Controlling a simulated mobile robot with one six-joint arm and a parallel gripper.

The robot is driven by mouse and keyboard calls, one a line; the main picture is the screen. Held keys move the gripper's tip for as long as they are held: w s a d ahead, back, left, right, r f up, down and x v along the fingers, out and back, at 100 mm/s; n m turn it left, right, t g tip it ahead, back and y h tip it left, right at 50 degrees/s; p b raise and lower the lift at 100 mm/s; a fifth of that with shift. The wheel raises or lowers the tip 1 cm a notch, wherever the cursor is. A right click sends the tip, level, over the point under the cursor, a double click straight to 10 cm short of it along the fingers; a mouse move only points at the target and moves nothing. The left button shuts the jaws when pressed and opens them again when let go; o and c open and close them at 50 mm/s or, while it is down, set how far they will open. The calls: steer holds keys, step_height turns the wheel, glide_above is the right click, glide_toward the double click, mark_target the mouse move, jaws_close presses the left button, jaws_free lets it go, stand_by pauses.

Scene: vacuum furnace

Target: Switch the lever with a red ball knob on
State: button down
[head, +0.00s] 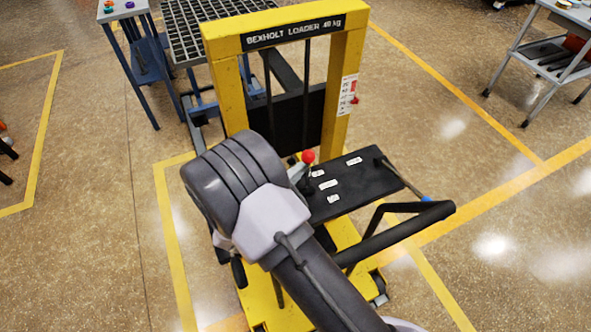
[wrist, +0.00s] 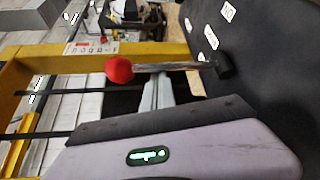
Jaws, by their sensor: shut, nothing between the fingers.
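The lever's red ball knob (head: 308,156) shows just past my arm in the head view, at the left edge of the black panel (head: 357,199). In the wrist view the red ball (wrist: 119,70) sits at the left end of a metal rod (wrist: 165,66), which runs right to a black base (wrist: 222,66) on the panel. My gripper (wrist: 158,85) is shut and empty. Its narrow grey fingers are close to the rod in the wrist view; I cannot tell whether they touch it. My arm mostly hides the gripper in the head view.
The yellow loader frame (head: 284,32) rises behind the panel. Another lever with a blue tip (head: 426,198) is at the panel's right side, near a black handle bar (head: 400,236). A grated table (head: 205,30) stands behind. Open floor lies to the right.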

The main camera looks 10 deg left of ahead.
steer(key=s+d, duration=0.1)
steer(key=s, duration=0.1)
steer(key=s+d+b, duration=0.1)
steer(key=d, duration=0.1)
steer(key=shift+s+f+b, duration=0.3)
steer(key=shift+s+f, duration=0.05)
steer(key=shift+f, duration=0.05)
